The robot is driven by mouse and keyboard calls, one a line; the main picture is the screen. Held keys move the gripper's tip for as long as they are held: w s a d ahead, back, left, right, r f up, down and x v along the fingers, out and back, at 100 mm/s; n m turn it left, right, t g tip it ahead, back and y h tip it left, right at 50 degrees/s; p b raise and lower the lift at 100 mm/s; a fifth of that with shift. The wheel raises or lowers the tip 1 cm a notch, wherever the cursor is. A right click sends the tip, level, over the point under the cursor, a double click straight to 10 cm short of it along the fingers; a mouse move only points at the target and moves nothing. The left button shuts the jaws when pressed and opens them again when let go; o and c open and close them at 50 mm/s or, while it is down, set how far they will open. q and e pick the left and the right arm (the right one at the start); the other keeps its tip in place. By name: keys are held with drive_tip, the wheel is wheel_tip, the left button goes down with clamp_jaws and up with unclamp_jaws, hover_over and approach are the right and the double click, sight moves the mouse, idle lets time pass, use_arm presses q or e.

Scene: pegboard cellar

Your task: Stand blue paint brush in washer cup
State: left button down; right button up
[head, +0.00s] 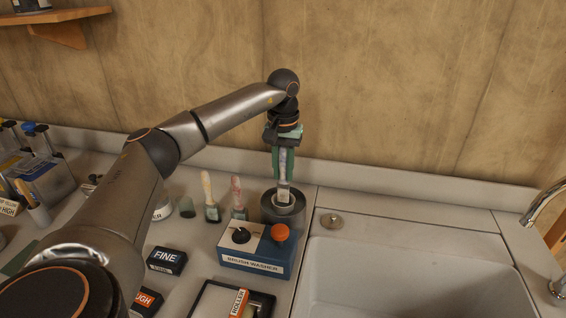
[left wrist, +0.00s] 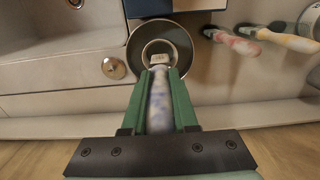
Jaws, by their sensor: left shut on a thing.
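The blue paint brush (head: 283,188) has a mottled blue-white handle and a pale lower end. My left gripper (head: 284,172), with green fingers, is shut on its handle and holds it about upright, tip down. The washer cup (head: 269,213) is a round grey metal cup behind the brush washer box. The brush's lower end lines up with the cup's opening; how deep it sits is not clear. In the left wrist view the brush (left wrist: 160,108) lies between the fingers and its end overlaps the inner ring of the cup (left wrist: 137,52). My right gripper is not in view.
The blue and white brush washer box (head: 252,267) with a black dial and orange knob stands in front of the cup. Two other brushes (head: 208,192) (head: 237,192) stand to the left. The sink (head: 400,275) is at the right, with a round metal plug (head: 332,221) near its corner.

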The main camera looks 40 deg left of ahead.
sight(283, 182)
use_arm(q)
drive_tip(key=shift+f+b, duration=0.75)
drive_tip(key=shift+f, duration=1.65)
drive_tip(key=c, duration=0.6)
unclamp_jaws()
wheel_tip(283, 182, up, 13)
drive_tip(key=shift+f, duration=0.2)
drive_tip(key=shift+s+f, duration=0.1)
